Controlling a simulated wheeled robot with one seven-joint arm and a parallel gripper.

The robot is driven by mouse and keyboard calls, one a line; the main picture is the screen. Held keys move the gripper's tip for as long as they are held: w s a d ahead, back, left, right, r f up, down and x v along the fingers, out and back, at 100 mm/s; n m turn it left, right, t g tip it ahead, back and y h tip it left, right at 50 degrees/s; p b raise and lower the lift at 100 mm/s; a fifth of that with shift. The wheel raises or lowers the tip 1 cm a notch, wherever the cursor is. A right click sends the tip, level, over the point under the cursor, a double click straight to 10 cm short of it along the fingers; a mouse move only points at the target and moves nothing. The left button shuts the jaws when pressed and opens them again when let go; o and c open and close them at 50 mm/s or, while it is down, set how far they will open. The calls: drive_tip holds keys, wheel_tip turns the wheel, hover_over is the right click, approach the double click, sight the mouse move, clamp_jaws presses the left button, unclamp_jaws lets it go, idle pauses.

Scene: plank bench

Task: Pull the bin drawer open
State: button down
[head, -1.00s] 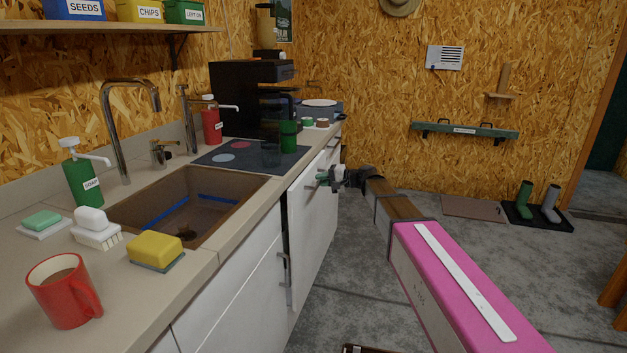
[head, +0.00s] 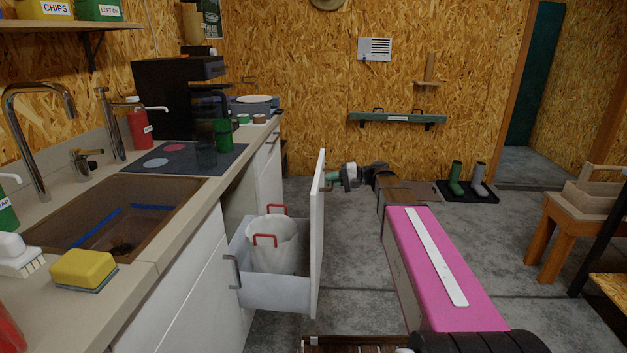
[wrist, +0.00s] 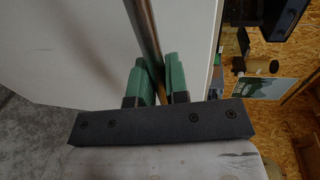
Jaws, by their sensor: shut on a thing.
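The bin drawer (head: 277,290) stands pulled out from the counter in the head view, its tall white front panel (head: 317,235) well clear of the cabinet. A white bin (head: 273,250) with red handles sits inside it. My gripper (head: 333,178) is at the outer face of the panel, near its top. In the wrist view my gripper's green fingers (wrist: 160,80) are shut on the drawer handle (wrist: 145,35), a metal bar running up along the white front panel (wrist: 80,50).
The counter with its sink (head: 120,215) runs along the left. A wooden bench (head: 560,225) stands at the right. Boots on a black mat (head: 468,190) are at the back. Grey floor (head: 345,270) lies open beside the drawer front.

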drive_tip(key=shift+f+v, duration=0.2)
drive_tip(key=shift+v, duration=0.85)
drive_tip(key=shift+f+v, duration=0.2)
drive_tip(key=shift+v, duration=0.85)
drive_tip(key=shift+d, duration=0.1)
drive_tip(key=c, duration=1.2)
unclamp_jaws()
drive_tip(key=shift+o, duration=0.2)
drive_tip(key=w+v, duration=0.1)
drive_tip(key=v, duration=0.9)
drive_tip(key=shift+s+d, duration=0.4)
drive_tip(key=shift+s, duration=0.1)
drive_tip(key=shift+r, duration=0.1)
